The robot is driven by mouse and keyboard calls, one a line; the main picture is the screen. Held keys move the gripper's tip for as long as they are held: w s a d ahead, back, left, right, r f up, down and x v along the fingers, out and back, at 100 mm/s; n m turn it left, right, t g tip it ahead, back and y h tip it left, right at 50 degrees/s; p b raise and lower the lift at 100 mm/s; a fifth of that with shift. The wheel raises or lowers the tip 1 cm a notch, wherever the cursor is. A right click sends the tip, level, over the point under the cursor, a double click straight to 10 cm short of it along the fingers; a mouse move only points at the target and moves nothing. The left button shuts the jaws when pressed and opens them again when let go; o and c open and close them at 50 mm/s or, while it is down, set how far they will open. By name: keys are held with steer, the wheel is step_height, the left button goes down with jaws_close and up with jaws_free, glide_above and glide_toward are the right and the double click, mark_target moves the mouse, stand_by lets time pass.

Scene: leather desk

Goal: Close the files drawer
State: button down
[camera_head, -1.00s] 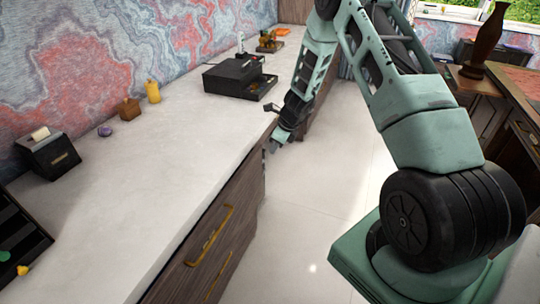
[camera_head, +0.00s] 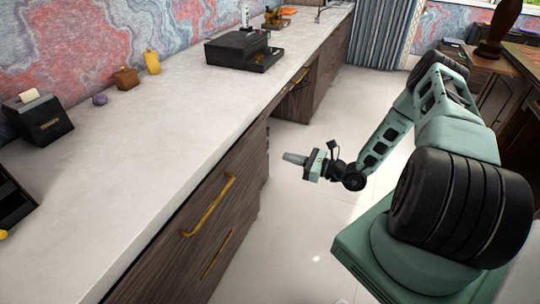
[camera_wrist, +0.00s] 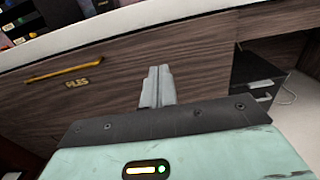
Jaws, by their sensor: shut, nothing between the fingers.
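The files drawer (camera_head: 205,225) is dark wood with a gold handle, under the pale countertop at lower centre of the head view. In the wrist view, its front (camera_wrist: 110,85) carries a gold handle and FILES lettering at left. How far it stands out is unclear; its front looks close to the counter edge. My gripper (camera_head: 285,157) is shut and empty over the floor, right of the drawer, pointing toward the cabinet. In the wrist view the grey fingertips (camera_wrist: 155,70) are together, right of the lettering. They look apart from the wood.
The countertop (camera_head: 150,140) holds a black box (camera_head: 233,52), several small containers and a dark organizer at left. Another gold-handled drawer (camera_head: 298,80) is farther back. An open recess lies right of the drawer (camera_wrist: 265,75). The pale floor around my gripper is clear.

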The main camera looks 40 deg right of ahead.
mark_target(247, 145)
steer(key=x, duration=1.3)
steer(key=shift+w+a+p, duration=0.1)
steer(key=shift+a+p, duration=0.05)
steer(key=shift+p, duration=0.2)
